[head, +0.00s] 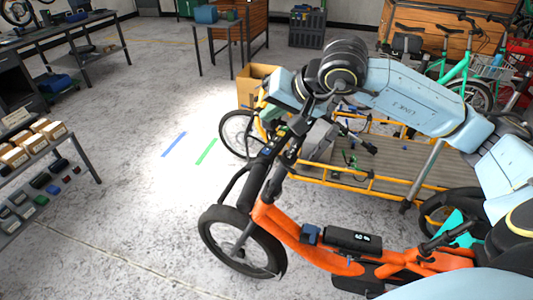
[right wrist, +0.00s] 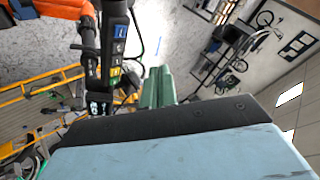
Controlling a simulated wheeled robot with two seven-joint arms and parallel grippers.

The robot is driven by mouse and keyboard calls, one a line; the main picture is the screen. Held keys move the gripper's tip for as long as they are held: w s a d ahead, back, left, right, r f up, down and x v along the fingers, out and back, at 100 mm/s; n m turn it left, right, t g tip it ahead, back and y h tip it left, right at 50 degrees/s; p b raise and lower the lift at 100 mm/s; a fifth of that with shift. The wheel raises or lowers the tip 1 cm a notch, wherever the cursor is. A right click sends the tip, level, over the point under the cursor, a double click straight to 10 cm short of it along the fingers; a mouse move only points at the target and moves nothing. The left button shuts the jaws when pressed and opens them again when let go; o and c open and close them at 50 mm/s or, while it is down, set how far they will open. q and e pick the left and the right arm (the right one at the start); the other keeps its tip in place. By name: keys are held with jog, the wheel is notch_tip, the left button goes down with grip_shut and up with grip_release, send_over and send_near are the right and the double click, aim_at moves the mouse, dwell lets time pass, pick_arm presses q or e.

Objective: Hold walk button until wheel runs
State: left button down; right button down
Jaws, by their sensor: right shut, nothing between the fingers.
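The orange bike (head: 310,250) stands in front of me, its front wheel (head: 207,232) on the concrete floor. Its dark handlebar (head: 255,180) rises toward my right gripper (head: 271,112). In the right wrist view a black control unit (right wrist: 112,45) on the handlebar carries blue, yellow and green buttons. The green fingers of my right gripper (right wrist: 158,74) are shut and empty, just to the right of this unit. I cannot tell whether they touch it, or which button is the walk button. A single moment does not show whether the wheel turns. My left gripper is not in view.
A yellow-framed cargo bike (head: 385,160) with a wooden deck stands close behind the orange bike. A cardboard box (head: 256,78) is beyond it. Shelves with small boxes (head: 32,150) stand at the left. The floor between has blue and green tape and is free.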

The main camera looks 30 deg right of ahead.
jog(key=b, duration=0.4)
send_over(266, 151)
jog(key=f, duration=0.5)
jog(key=shift+s+d+f, duration=0.15)
jog(key=shift+s+d, duration=0.25)
jog(key=shift+f, duration=0.5)
jog(key=shift+b, duration=0.3)
dwell(0.4)
jog(key=shift+f+b, duration=0.4)
jog(key=shift+b, duration=0.2)
